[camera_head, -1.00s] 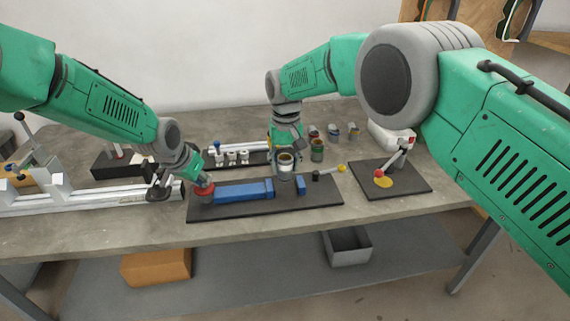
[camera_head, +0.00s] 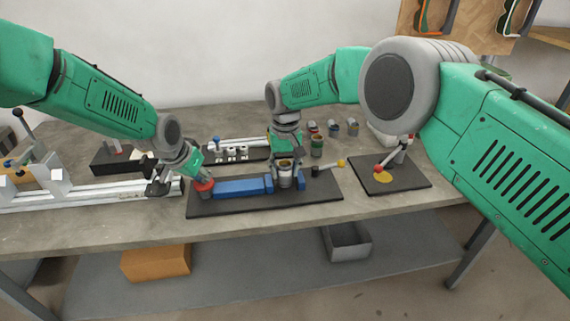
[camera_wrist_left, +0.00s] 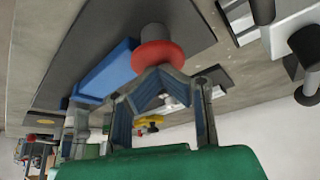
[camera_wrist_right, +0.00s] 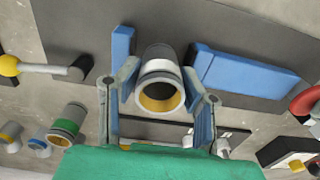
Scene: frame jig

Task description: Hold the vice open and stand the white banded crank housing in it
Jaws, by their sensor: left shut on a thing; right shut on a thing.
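The blue vice (camera_head: 243,188) lies on a black base plate (camera_head: 225,208), with a separate blue end jaw (camera_head: 301,183) at its right. My left gripper (camera_head: 202,178) is shut on the red ring knob at the vice's left end; the knob (camera_wrist_left: 157,55) shows between its fingers in the left wrist view. My right gripper (camera_wrist_right: 160,92) is shut on the crank housing (camera_wrist_right: 160,78), a dark grey cylinder with a white band and an ochre bore. In the head view the housing (camera_head: 285,173) is upright in the gap between the blue jaws. Whether its base touches is hidden.
Several banded housings, including a green-banded one (camera_head: 317,147), stand behind at the right. A yellow-tipped lever (camera_head: 340,162) is right of the vice. A black plate (camera_head: 390,180) with a red-knobbed lever lies further right. A metal rail (camera_head: 90,195) runs left.

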